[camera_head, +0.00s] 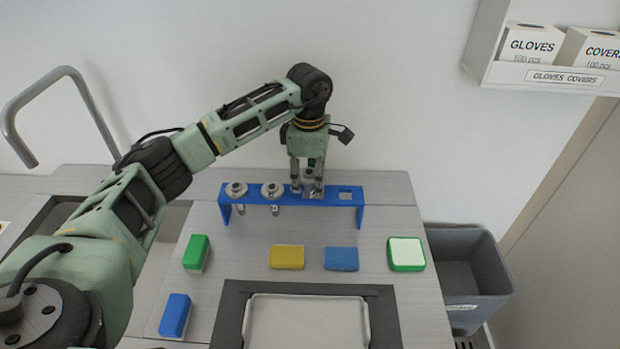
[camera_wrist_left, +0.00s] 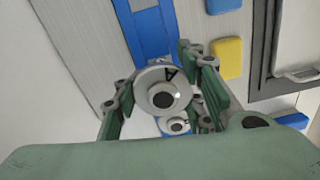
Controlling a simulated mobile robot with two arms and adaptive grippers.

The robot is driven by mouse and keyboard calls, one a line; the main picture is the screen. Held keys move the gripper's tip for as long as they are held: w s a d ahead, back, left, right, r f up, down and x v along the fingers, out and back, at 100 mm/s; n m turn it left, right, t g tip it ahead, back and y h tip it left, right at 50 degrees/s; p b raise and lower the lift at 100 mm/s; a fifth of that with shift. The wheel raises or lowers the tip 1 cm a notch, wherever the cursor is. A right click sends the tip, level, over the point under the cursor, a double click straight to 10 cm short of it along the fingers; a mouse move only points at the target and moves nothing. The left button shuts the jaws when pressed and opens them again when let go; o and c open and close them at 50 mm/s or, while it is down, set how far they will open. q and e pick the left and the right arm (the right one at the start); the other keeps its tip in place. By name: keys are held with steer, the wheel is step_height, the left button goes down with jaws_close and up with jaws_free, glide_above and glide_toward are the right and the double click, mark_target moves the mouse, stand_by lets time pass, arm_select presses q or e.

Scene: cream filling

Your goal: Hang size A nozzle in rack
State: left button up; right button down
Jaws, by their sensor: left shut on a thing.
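The size A nozzle (camera_wrist_left: 163,90), a grey disc with a letter A and a dark centre, sits between the fingers of my left gripper in the left wrist view. My left gripper (camera_head: 307,184) is shut on it, pointing down at the right half of the blue rack (camera_head: 291,194). In the head view the fingers partly hide the nozzle, and I cannot tell whether it rests in the rack. Two other nozzles (camera_head: 236,189) (camera_head: 272,190) hang in the rack to the left. My right gripper is out of view.
Green (camera_head: 196,252), yellow (camera_head: 287,257) and blue (camera_head: 341,259) blocks lie in front of the rack, with a green-and-white one (camera_head: 406,254) at right. Another blue block (camera_head: 174,316) lies at front left. A pale tray (camera_head: 308,320) is in front. A grey bin (camera_head: 470,265) stands right.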

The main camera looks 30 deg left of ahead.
arm_select(q)
steer(key=shift+f, duration=0.1)
steer(key=shift+f+b, duration=0.8)
steer(key=shift+f, duration=0.1)
steer(key=shift+s+f, duration=0.2)
